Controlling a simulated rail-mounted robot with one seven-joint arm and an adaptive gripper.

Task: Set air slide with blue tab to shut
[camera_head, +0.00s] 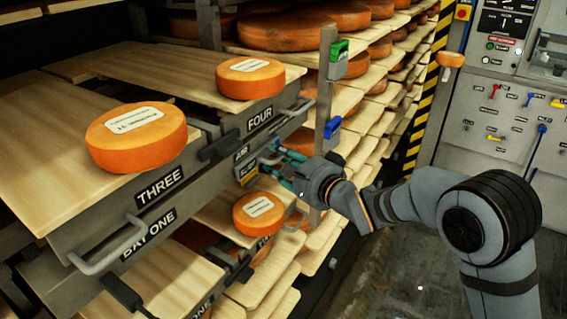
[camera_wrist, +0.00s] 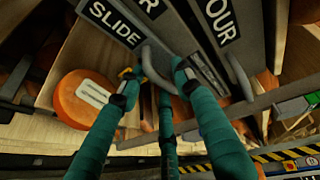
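A blue tab (camera_head: 332,128) sits on a grey upright post right of the shelf marked FOUR. The AIR SLIDE sign (camera_head: 241,153) is on the rack front below that shelf; SLIDE (camera_wrist: 115,22) shows large in the wrist view. A curved grey handle (camera_wrist: 153,72) projects beside it, with a small yellow part near the left fingertip. My gripper (camera_head: 277,162), with teal fingers, is at this handle, left of and below the blue tab. In the wrist view, my gripper (camera_wrist: 153,80) has its fingers apart around the handle. I cannot tell whether they touch it. No blue tab shows clearly there.
A green tab (camera_head: 338,52) is higher on the post. Orange cheese wheels (camera_head: 137,137) lie on wooden boards; one (camera_head: 260,214) sits just below my gripper, and it also shows in the wrist view (camera_wrist: 84,98). A control panel (camera_head: 490,110) stands at right.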

